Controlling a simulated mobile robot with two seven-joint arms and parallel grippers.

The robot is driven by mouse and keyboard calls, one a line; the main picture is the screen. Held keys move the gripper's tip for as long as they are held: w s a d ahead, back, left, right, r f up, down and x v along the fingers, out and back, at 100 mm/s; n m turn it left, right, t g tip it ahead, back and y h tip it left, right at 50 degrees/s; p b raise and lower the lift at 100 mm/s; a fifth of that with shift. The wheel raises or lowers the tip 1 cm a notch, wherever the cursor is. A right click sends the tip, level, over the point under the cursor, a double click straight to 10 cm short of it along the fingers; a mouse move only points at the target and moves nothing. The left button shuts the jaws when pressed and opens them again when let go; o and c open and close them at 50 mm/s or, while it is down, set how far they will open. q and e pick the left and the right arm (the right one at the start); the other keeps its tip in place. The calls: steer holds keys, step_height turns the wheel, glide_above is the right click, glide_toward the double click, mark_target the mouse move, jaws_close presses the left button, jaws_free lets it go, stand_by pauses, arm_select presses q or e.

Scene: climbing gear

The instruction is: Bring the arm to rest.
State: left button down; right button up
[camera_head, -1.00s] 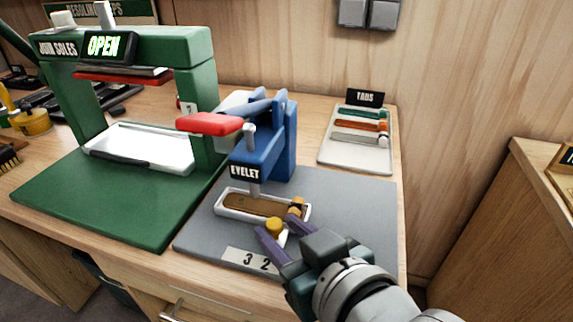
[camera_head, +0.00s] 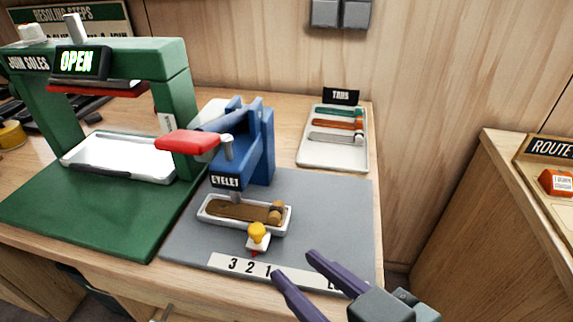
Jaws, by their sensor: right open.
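My right gripper (camera_head: 292,264) is at the lower middle of the head view. Its two purple fingers are apart with nothing between them. It is over the front edge of the grey mat (camera_head: 335,205), to the right of a small yellow-topped white piece (camera_head: 258,235). The blue eyelet press (camera_head: 240,150) with its red handle (camera_head: 188,141) stands behind on the mat. A white tray (camera_head: 205,218) with a brown strip (camera_head: 240,211) sits under the press. My left gripper is not in view.
A green sole press (camera_head: 175,100) showing OPEN stands at left on a green base (camera_head: 90,205). A white tabs tray (camera_head: 335,157) holds coloured strips at the back right. A numbered strip (camera_head: 290,275) lies along the mat's front. A wooden cabinet (camera_head: 510,225) is at right.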

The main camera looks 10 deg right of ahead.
steer(key=s+d+r+m+g+h+p, duration=0.3)
steer(key=s+d+r+g+h+p, duration=0.45)
steer(key=s+d, duration=0.6)
step_height(320, 180, up, 37)
steer(key=y+p, duration=0.1)
steer(key=p, duration=3.4)
steer(key=shift+w+d+g+y+p, duration=0.25)
steer(key=shift+g+y+p, duration=0.1)
steer(key=shift+g, duration=0.1)
